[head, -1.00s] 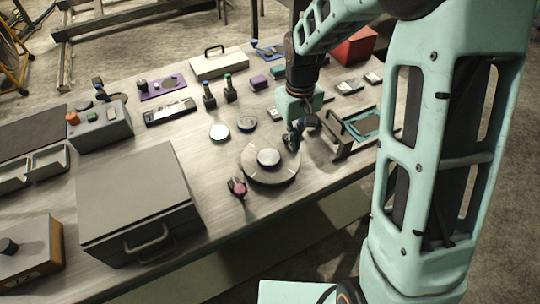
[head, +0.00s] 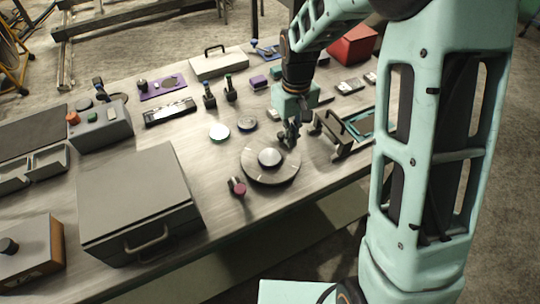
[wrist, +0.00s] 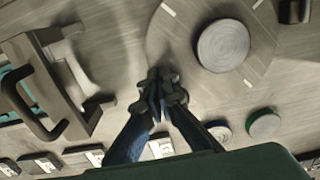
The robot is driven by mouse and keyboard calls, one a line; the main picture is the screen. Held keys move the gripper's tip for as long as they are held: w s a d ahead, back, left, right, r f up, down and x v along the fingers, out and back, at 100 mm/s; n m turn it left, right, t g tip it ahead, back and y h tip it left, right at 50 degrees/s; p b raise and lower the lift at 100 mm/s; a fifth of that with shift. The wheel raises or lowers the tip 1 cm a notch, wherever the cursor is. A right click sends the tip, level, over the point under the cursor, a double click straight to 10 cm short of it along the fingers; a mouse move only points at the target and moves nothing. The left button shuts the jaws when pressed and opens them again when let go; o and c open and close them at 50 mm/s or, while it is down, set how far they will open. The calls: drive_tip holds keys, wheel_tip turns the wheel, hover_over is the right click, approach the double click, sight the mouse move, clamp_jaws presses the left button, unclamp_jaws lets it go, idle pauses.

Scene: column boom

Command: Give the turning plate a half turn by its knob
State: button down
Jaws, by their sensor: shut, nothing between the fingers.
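The turning plate (head: 256,172) is a flat grey disc with pale marks near its rim, lying on the bench. A raised round silver cap (head: 269,157) sits at its middle; the plate and cap also show in the wrist view, the cap (wrist: 223,45) right of my fingers. My gripper (head: 290,134) is at the plate's far right edge, pointing down. In the wrist view my gripper (wrist: 160,92) is shut and empty, its tips over the plate's rim and apart from the cap. The fingers cover part of the rim, and I cannot tell whether they touch it.
A handled grey fixture (head: 333,130) stands close to the right of my gripper. A small pink-ended cylinder (head: 238,187) lies by the plate's near left. Two low discs, one pale (head: 219,132), lie behind. A large grey box (head: 140,195) fills the left front.

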drive_tip(key=shift+w+a, duration=0.45)
idle(0.3)
drive_tip(key=shift+w+a, duration=0.2)
drive_tip(key=shift+a, duration=0.15)
drive_tip(key=shift+s+d, duration=0.3)
drive_tip(key=shift+d, duration=0.2)
drive_tip(key=shift+r, duration=0.1)
wheel_tip(320, 180, up, 9)
drive_tip(key=p, duration=0.6)
drive_tip(key=shift+p, duration=0.3)
idle(0.3)
